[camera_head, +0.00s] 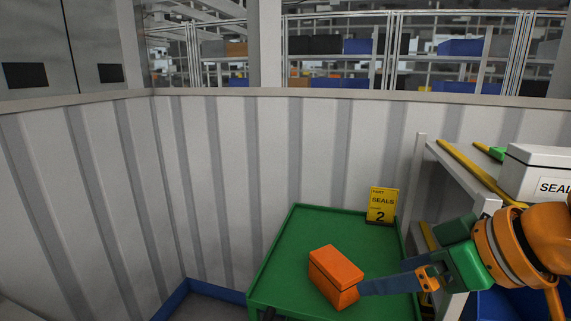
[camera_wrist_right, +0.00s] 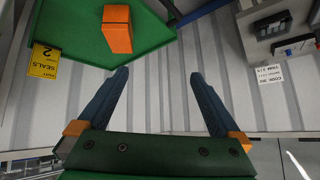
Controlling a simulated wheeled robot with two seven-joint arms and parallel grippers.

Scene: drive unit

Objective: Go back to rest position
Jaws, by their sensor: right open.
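My right gripper (camera_head: 362,286) reaches in from the right over the green tabletop (camera_head: 292,240). Its two blue fingers stand wide apart with nothing between them in the right wrist view (camera_wrist_right: 160,77). An orange box (camera_head: 336,272) rests on the green top. In the head view the fingertips look close to its right side. In the right wrist view the box (camera_wrist_right: 117,28) lies beyond the fingertips and to the left, apart from them. My left gripper is not in view.
A yellow "SEALS 2" sign (camera_head: 381,205) stands at the back right of the green top. A shelf (camera_head: 450,160) with a white "SEAL" box (camera_head: 540,172) stands at the right, close to my right arm. A ribbed wall (camera_head: 230,170) closes the back. The green top's left part is clear.

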